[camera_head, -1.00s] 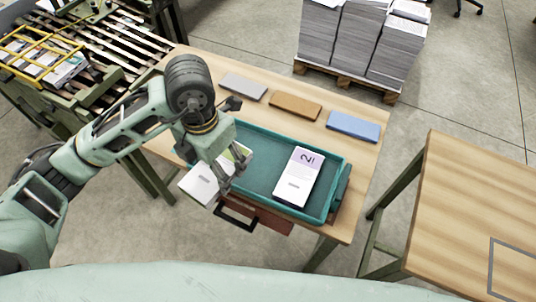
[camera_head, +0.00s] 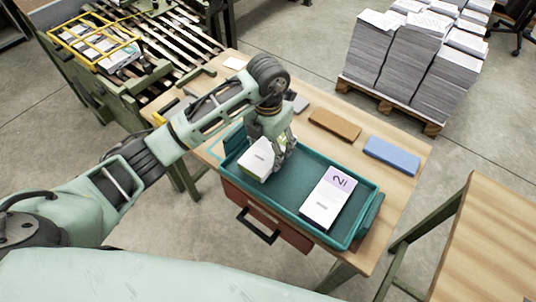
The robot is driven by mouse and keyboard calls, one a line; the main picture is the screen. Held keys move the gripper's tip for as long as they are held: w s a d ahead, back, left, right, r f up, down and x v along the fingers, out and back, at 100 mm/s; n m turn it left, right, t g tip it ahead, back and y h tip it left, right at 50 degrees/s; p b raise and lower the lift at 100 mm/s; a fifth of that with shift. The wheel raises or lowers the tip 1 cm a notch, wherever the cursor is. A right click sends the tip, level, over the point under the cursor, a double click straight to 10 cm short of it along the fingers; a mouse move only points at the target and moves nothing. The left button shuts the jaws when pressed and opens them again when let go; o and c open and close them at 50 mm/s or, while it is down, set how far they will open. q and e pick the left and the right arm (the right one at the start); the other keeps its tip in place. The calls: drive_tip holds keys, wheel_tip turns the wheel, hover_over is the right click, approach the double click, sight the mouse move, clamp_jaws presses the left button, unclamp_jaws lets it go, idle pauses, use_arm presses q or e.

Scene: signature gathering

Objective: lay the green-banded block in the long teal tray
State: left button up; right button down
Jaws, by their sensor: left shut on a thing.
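The long teal tray (camera_head: 300,209) lies on the wooden table. A white block with a purple band marked 2 (camera_head: 328,197) lies in its right half. My left gripper (camera_head: 279,160) is over the tray's left part, shut on a white block (camera_head: 257,158). My right gripper is not in view.
On the table behind the tray lie a grey block (camera_head: 299,103), a brown block (camera_head: 335,124) and a blue block (camera_head: 391,155). Paper stacks (camera_head: 405,62) stand on a pallet behind. A roller conveyor (camera_head: 150,50) is at upper left. Another table (camera_head: 490,235) is at right.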

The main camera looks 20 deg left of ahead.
sight(268, 156)
use_arm(q)
drive_tip(key=shift+f, duration=1.85)
drive_tip(key=shift+f, duration=0.1)
drive_tip(key=o, duration=1.4)
drive_tip(key=shift+c, duration=0.2)
wheel_tip(268, 156, up, 12)
drive_tip(key=shift+r, duration=0.15)
